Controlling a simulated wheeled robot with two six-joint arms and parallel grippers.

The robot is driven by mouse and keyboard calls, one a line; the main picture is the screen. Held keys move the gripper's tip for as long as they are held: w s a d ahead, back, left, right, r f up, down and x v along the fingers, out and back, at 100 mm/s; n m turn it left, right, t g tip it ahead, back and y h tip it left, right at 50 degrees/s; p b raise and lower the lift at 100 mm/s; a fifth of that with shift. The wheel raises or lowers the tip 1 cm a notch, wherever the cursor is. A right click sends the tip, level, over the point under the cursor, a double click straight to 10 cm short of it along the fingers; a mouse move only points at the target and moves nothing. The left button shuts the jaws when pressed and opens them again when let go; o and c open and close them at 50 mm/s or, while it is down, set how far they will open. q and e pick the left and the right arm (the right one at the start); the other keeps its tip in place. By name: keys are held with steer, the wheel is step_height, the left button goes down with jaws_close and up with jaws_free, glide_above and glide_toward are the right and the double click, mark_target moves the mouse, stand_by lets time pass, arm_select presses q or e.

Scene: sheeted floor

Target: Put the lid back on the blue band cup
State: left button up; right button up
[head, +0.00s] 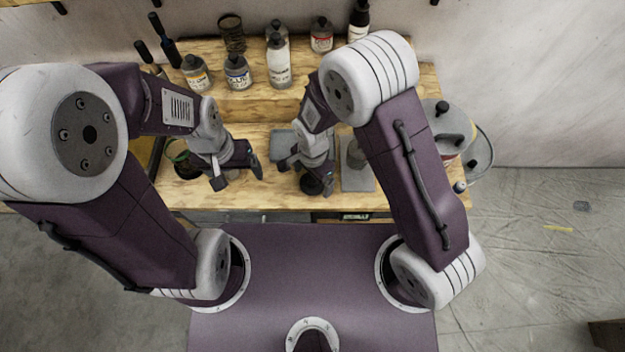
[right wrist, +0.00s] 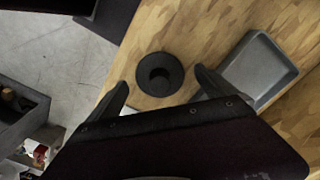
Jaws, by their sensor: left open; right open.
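A dark round piece (right wrist: 160,75) lies on the wooden bench in the right wrist view, with a smaller raised round part at its middle. It looks like a lid, but I cannot be sure. It also shows in the head view (head: 311,185), partly covered by my right gripper (head: 306,178). That gripper is open and points down over it, with one finger on either side in the wrist view. My left gripper (head: 240,180) is open and empty over the bench, to the left. I cannot make out a cup with a blue band; my arms hide parts of the bench.
Several bottles, one a white bottle (head: 278,70), stand on the raised back shelf (head: 255,101). A grey tray (right wrist: 262,72) lies close to the round piece. A dark container with a green rim (head: 178,156) is at left. A lidded pot (head: 450,128) stands at right.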

steer(key=shift+f, duration=0.3)
steer(key=shift+c, duration=0.7)
steer(key=c, duration=1.3)
steer(key=shift+r, duration=0.15)
